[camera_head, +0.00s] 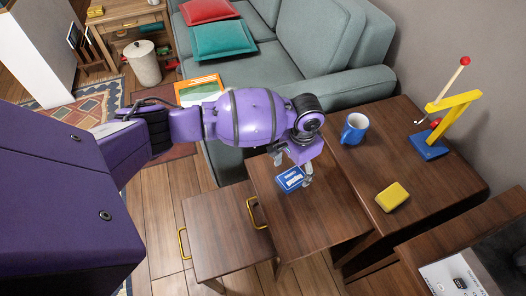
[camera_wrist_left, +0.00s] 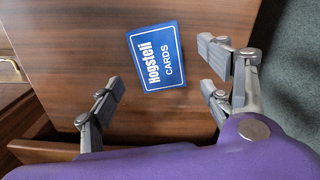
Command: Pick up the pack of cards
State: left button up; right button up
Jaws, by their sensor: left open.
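The pack of cards (camera_head: 290,179) is a blue box with white lettering, lying flat on the middle wooden nesting table (camera_head: 326,222). In the left wrist view the pack (camera_wrist_left: 156,57) reads "Hogsteli CARDS" and lies slightly turned. My left gripper (camera_head: 293,172) is above the pack, fingers pointing down, and partly overlaps it in the head view. In the left wrist view the left gripper (camera_wrist_left: 160,103) is open, its fingers apart on either side, with the pack beyond the fingertips and not touched. My right gripper is not in view.
A blue mug (camera_head: 355,128), a yellow block (camera_head: 392,196) and a blue-and-yellow stand with a red ball (camera_head: 430,145) are on the taller table at right. A lower table (camera_head: 225,235) with yellow handles stands at left. A grey-green sofa (camera_head: 345,88) is behind.

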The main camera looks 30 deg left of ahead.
aim_at(295, 175)
pick_arm(q)
jog(key=f, duration=0.1)
jog(key=f+b, duration=0.1)
jog(key=f, duration=0.1)
jog(key=shift+w+d+f, duration=0.1)
jog(key=shift+w+f, duration=0.1)
jog(key=shift+f, duration=0.05)
jog(key=shift+r, duration=0.1)
jog(key=c, duration=1.3)
